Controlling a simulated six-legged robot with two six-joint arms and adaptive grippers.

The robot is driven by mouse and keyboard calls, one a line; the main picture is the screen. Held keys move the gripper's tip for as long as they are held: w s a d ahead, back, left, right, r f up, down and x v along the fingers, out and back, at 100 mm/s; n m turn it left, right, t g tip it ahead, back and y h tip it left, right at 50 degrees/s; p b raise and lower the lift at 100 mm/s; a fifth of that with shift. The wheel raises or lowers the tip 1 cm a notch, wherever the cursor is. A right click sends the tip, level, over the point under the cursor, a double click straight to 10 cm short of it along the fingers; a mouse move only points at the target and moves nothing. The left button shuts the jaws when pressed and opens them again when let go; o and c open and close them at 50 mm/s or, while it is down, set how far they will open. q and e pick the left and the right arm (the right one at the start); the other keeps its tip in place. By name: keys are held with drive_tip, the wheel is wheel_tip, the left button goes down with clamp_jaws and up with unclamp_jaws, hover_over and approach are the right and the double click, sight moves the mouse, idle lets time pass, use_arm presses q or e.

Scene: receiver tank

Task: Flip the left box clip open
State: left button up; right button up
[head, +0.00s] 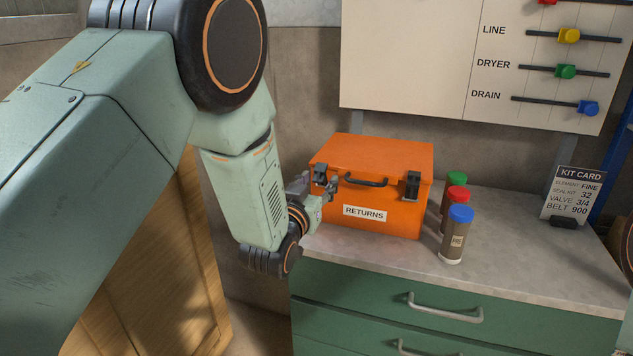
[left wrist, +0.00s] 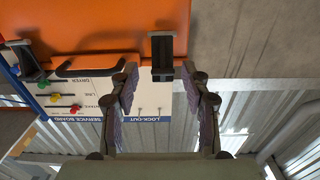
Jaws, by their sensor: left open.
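The orange box (head: 378,202) labelled RETURNS stands on the counter with its lid down. Its black left clip (head: 319,174) is at the front left of the lid, and my gripper hides its lower part. The right clip (head: 412,185) lies against the box front. My left gripper (head: 328,186) is at the box's front left, beside the left clip. In the left wrist view, which looks upside down, the left clip (left wrist: 164,58) shows between the open fingertips (left wrist: 159,82), with no clear contact. My right gripper is out of view.
A black handle (head: 366,181) sits between the clips. Bottles with green, red and blue caps (head: 457,232) stand right of the box. A kit card (head: 571,196) stands farther right. The counter (head: 520,265) is clear in front of it. Green drawers (head: 380,294) are below.

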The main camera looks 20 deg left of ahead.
use_arm(q)
drive_tip(key=shift+r, duration=0.25)
drive_tip(key=shift+w+a+f, duration=0.15)
drive_tip(key=shift+w+a, duration=0.05)
drive_tip(key=shift+a, duration=0.05)
drive_tip(key=shift+w+f, duration=0.1)
drive_tip(key=shift+w, duration=0.05)
drive_tip(key=shift+c, duration=0.3)
drive_tip(key=shift+d, duration=0.1)
drive_tip(key=shift+c, duration=0.9)
drive_tip(key=shift+d, duration=0.15)
drive_tip(key=shift+c, duration=1.4)
drive_tip(key=shift+s, duration=0.2)
drive_tip(key=c, duration=0.3)
clamp_jaws()
